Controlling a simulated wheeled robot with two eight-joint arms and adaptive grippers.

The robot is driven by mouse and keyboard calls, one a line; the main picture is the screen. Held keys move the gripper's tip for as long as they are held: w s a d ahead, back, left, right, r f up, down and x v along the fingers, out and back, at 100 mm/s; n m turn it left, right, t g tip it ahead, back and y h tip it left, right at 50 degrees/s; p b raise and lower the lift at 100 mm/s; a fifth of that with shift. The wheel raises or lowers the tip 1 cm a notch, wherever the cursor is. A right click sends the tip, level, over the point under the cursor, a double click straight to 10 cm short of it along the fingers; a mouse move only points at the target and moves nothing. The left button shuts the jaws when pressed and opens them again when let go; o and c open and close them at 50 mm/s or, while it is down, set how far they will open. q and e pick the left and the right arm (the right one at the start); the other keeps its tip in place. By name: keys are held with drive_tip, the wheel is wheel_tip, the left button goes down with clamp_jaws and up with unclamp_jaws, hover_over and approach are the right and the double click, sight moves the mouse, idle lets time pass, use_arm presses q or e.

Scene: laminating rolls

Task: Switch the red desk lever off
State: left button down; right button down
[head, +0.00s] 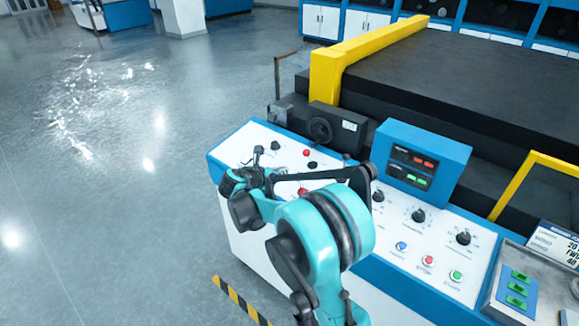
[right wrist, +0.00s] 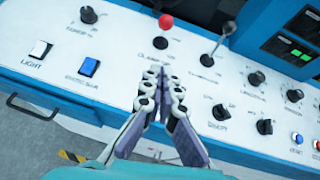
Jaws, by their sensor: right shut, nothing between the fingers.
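The red desk lever (right wrist: 166,22) has a round red knob on a short stem and stands on the white sloped panel in the right wrist view. Its red knob (head: 306,153) also shows small in the head view, beyond my right arm. My right gripper (right wrist: 160,72) is shut and empty, its fingertips over the panel just below the lever's base, apart from the knob. In the head view my teal arm covers part of the panel, and the fingertips are hard to make out. My left gripper is not in view.
A second lever with a dark knob (right wrist: 228,28) stands right of the red one. Black dials, two rocker switches (right wrist: 89,67) and coloured buttons lie around. A blue display box (head: 425,160) rises at the right. Yellow rails (head: 380,45) edge the black machine behind.

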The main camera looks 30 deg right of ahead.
drive_tip(key=b, duration=0.2)
approach(309, 158)
wheel_tip(309, 158, down, 3)
drive_tip(key=shift+w+d+r+b, duration=0.4)
drive_tip(key=shift+w+d+r, duration=0.65)
drive_tip(key=shift+d, duration=0.1)
drive_tip(key=shift+d+r+y+p, duration=0.25)
drive_tip(key=shift+r+y+p, duration=0.15)
drive_tip(key=shift+p, duration=0.35)
